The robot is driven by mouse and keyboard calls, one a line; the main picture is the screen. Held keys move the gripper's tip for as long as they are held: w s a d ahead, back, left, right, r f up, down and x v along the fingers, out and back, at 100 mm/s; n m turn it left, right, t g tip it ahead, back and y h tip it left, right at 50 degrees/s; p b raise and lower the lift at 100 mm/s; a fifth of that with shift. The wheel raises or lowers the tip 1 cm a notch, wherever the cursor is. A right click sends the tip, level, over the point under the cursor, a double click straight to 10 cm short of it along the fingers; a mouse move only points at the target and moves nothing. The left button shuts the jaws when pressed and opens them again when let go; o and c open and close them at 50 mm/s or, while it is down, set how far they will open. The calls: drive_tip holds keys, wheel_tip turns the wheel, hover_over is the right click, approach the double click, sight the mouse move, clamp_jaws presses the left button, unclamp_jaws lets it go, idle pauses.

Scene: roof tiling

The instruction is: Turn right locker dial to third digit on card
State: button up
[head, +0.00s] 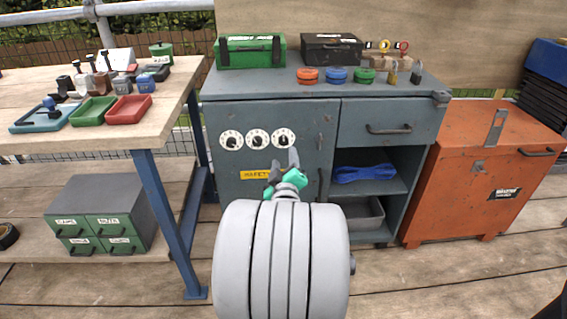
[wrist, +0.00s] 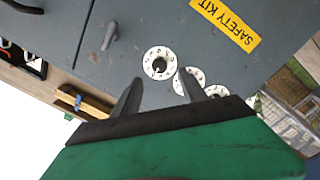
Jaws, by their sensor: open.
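The right locker dial (head: 283,138) is a white disc with a dark centre knob, the rightmost of three on the grey locker door (head: 310,170). It also shows in the wrist view (wrist: 160,62), beyond the gap between my fingers. My gripper (head: 283,165) is open and empty, just below the right dial in the head view. In the wrist view my gripper (wrist: 158,88) looks apart from the dial. The middle dial (head: 257,139) and left dial (head: 231,140) are beside it. The dial's digits are too small to read. I cannot make out a card with digits.
A yellow safety kit label (head: 255,174) is under the dials. A door handle (head: 320,185) sticks out to the right. A green toolbox (head: 250,51), a black case (head: 331,49) and padlocks (head: 392,72) stand on top. A workbench (head: 110,128) is left, an orange chest (head: 480,190) right.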

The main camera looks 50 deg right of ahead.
sight(283, 142)
drive_tip(key=b+x, duration=0.1)
drive_tip(key=x, duration=0.6)
drive_tip(key=shift+w+d+r+b, duration=0.1)
drive_tip(key=shift+w+r+b, duration=0.1)
drive_tip(key=shift+b, duration=0.1)
drive_tip(key=shift+c, duration=0.4)
clamp_jaws()
